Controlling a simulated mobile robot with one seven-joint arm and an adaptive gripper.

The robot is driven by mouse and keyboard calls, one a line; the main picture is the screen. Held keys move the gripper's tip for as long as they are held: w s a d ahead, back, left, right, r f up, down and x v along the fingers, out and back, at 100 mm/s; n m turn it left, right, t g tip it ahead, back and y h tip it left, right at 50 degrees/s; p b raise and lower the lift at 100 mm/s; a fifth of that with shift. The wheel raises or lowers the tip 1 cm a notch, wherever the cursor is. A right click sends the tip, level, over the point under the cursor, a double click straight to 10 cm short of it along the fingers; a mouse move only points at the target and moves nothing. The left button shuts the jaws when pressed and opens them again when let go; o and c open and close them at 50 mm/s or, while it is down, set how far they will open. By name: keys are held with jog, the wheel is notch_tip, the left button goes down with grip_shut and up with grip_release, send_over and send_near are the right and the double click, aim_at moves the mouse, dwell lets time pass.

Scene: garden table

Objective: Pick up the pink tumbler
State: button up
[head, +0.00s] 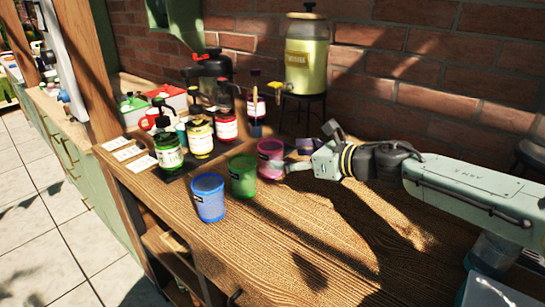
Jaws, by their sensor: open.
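The pink tumbler (270,161) stands upright on the wooden table, at the right end of a row with a green tumbler (242,176) and a blue tumbler (208,200). My gripper (303,156) reaches in from the right, low over the table. It is open, with its fingers toward the pink tumbler. One finger is very close to the tumbler's right side; I cannot tell whether it touches.
Several pump bottles, among them a green one (168,151), a yellow one (200,138) and a red one (226,122), stand behind the tumblers. A drink dispenser (306,58) stands by the brick wall. The front right of the table (310,235) is clear.

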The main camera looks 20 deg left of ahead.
aim_at(281, 152)
jog(key=shift+x, duration=1.05)
jog(key=p+x, duration=0.1)
jog(key=x, duration=0.1)
jog(key=p+x, duration=0.2)
jog(key=x, duration=0.1)
jog(key=shift+w+d+r, duration=0.1)
jog(key=shift+w+d, duration=0.05)
jog(key=shift+w, duration=0.25)
jog(key=shift+w+a, duration=0.1)
jog(key=shift+a, duration=0.15)
jog(key=c, duration=1.2)
jog(key=shift+c, duration=0.4)
